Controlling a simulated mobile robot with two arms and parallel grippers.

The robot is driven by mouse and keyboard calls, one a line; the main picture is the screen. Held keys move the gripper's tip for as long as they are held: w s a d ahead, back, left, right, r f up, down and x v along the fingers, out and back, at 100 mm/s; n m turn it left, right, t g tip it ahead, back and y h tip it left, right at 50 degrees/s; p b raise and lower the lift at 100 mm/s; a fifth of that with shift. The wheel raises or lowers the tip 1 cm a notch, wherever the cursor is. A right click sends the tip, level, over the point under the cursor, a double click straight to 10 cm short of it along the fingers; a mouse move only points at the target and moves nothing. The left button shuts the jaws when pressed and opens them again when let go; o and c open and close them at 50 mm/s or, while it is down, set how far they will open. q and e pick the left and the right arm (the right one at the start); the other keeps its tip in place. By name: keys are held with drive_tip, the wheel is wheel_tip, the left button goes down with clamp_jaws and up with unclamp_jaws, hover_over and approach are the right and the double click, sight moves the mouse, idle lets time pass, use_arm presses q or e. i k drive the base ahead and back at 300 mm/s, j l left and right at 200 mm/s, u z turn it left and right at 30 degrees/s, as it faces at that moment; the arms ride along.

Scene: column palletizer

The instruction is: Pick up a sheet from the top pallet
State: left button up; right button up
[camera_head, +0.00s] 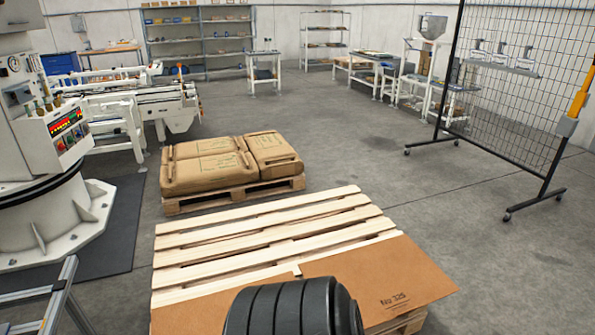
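A light wooden pallet (265,236) with bare slats lies in front of me. A flat brown sheet (385,270), printed "No 325", lies across its near right part. More brown sheet (195,318) shows at the near left, with its far edge out of line with the printed part. I cannot tell whether these are one sheet or two. A dark ribbed cylindrical part, seemingly mine, hides the middle of the near edge. Neither of my grippers shows, and nothing is seen holding the sheet.
Brown sacks (215,164) lie on a second pallet (235,197) behind the slatted one. A white machine base (60,215) on a dark mat stands at the left. A wheeled mesh screen (515,85) stands at the right. Grey floor (400,170) is clear between them.

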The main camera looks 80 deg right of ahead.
sight(392, 278)
drive_tip(key=z, duration=3.4)
drive_tip(key=i+l+z, duration=0.2)
drive_tip(key=i+z, duration=0.25)
drive_tip(key=i+l+z, duration=0.1)
drive_tip(key=i+z, duration=0.35)
drive_tip(key=i+l+z, duration=0.25)
drive_tip(key=i+z, duration=0.15)
drive_tip(key=i, duration=0.4)
drive_tip(key=i+z, duration=0.4)
drive_tip(key=i, duration=0.4)
drive_tip(key=i+u, duration=0.35)
drive_tip(key=i+l+u, duration=0.1)
drive_tip(key=i+u, duration=0.2)
drive_tip(key=i, duration=0.25)
drive_tip(key=i+l+u, duration=0.2)
drive_tip(key=i+u, duration=0.35)
drive_tip(key=u, duration=0.2)
drive_tip(key=i+u, duration=0.2)
drive_tip(key=u, duration=0.25)
drive_tip(key=i+l+u, duration=0.15)
drive_tip(key=u, duration=0.25)
drive_tip(key=i+l+u, duration=0.2)
drive_tip(key=u, duration=0.25)
drive_tip(key=i+l+u, duration=0.15)
drive_tip(key=u, duration=0.25)
drive_tip(key=i+l+u, duration=0.1)
drive_tip(key=l+u, duration=0.35)
drive_tip(key=j, duration=0.15)
